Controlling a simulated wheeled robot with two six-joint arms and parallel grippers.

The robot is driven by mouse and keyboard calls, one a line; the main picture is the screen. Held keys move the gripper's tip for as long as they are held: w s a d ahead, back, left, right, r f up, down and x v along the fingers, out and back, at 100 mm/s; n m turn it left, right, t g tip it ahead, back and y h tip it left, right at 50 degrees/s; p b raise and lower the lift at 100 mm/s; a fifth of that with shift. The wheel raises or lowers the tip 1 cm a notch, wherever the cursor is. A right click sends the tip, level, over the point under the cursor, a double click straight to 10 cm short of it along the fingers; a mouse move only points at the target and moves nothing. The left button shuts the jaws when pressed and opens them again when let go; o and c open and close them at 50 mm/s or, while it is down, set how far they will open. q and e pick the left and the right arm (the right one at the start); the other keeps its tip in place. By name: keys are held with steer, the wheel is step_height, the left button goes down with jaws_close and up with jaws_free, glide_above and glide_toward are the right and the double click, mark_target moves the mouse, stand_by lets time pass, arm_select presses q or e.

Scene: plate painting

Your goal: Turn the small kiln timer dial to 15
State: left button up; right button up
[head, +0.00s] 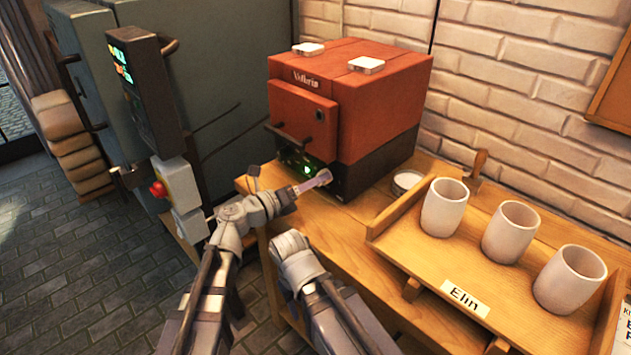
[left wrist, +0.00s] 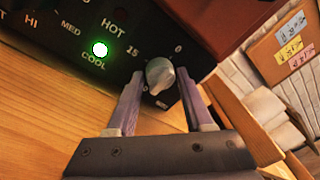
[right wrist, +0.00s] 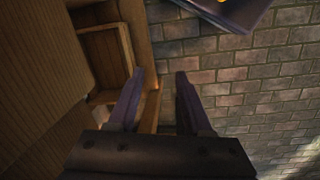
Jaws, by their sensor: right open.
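The small red kiln (head: 345,95) stands on the wooden bench, with a dark control panel at its lower front. The grey timer dial (left wrist: 160,74) is close in the left wrist view, with the marks 15 and 0 above it. I cannot tell which mark it points to. My left gripper (left wrist: 158,76) is open, one fingertip on each side of the dial with a small gap at both. In the head view my left gripper (head: 309,184) reaches the panel's right end. My right gripper (right wrist: 158,76) is open and empty, above the brick floor.
A green light (left wrist: 100,49) glows on the panel near COOL. A wooden tray (head: 400,240) labelled Elin holds three pale cups right of the kiln. A tall grey cabinet (head: 235,60) stands left, with a dark control box and red button in front.

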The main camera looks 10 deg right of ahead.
arm_select(q)
jaws_close()
steer(key=shift+m, duration=0.3)
